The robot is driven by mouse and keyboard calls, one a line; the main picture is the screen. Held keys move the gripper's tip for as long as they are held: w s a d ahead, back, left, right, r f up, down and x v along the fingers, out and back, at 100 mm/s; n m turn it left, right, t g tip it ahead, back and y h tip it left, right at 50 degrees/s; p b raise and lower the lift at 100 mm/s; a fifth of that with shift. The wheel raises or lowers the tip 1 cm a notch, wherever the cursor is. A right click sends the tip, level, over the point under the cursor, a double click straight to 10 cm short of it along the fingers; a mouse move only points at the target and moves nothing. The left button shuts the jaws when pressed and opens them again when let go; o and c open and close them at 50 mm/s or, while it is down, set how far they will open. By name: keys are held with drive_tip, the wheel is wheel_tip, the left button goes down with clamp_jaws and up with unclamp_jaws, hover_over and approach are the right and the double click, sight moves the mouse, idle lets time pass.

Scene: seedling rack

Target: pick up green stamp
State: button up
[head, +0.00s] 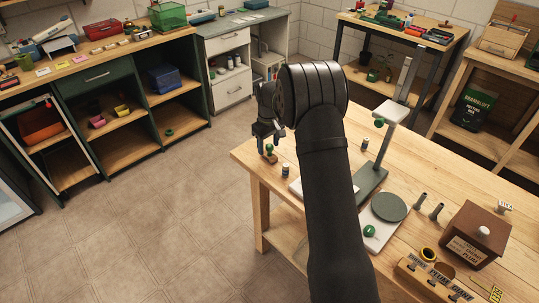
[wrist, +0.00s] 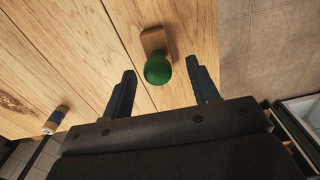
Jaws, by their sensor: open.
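The green stamp has a round green handle on a wooden base. In the wrist view the green stamp (wrist: 157,70) lies on the wooden bench between and just beyond the two dark blue fingertips of my gripper (wrist: 160,72). The fingers are apart, with a gap on each side of the green handle. In the head view my gripper (head: 264,142) hangs over the bench's near left corner, and the stamp's wooden base (head: 270,158) shows just below it. My arm covers the middle of the bench.
A small dark jar (head: 285,170) stands near the stamp; a small cylinder (wrist: 55,120) lies left in the wrist view. A grey stand (head: 372,180), a round green pad (head: 388,207) and a brown box (head: 475,232) are further right. The bench edge is close by.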

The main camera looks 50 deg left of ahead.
sight(270, 152)
drive_tip(key=f, duration=0.4)
drive_tip(key=shift+d+f, duration=0.1)
drive_tip(key=shift+d, duration=0.1)
drive_tip(key=c, duration=1.1)
